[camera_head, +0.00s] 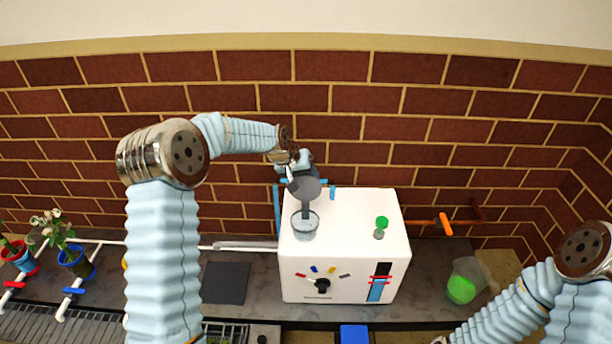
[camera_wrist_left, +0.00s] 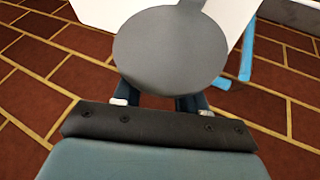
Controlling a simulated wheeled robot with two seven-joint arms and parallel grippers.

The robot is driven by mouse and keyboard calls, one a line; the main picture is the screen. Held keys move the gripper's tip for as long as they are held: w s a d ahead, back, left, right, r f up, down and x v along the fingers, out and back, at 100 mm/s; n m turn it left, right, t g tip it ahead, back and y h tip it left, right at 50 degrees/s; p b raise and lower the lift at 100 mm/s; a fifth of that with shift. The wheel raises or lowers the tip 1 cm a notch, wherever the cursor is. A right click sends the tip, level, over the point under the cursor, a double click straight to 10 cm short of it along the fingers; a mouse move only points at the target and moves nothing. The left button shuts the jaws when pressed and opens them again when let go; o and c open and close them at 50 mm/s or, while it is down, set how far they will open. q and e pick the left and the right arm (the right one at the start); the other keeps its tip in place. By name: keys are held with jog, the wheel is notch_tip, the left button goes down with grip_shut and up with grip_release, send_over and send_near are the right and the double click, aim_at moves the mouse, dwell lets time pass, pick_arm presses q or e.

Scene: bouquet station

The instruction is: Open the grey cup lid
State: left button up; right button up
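The grey cup lid (camera_head: 305,188) is a round disc with a narrow arm running down to the cup (camera_head: 305,226). The cup is a pale, round opening at the left of the white machine's top (camera_head: 345,220). The lid stands swung up and back from the cup, so the opening shows. My left gripper (camera_head: 296,163) is at the lid's far side. In the left wrist view the lid (camera_wrist_left: 172,50) fills the space ahead and hides the fingertips. The finger parts that show are apart. I cannot tell whether they touch the lid. My right gripper is out of view.
The white machine has a black knob (camera_head: 321,285) and a green-topped knob (camera_head: 381,223). An orange-handled pipe (camera_head: 445,224) is to its right. A clear container with green contents (camera_head: 461,288) stands farther right. Potted plants (camera_head: 72,258) are at left. A brick wall rises close behind.

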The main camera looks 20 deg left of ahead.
pick_arm(q)
jog(key=v, duration=1.3)
jog(key=shift+r, duration=0.35)
jog(key=shift+s+a, duration=0.1)
jog(key=shift+s, duration=0.05)
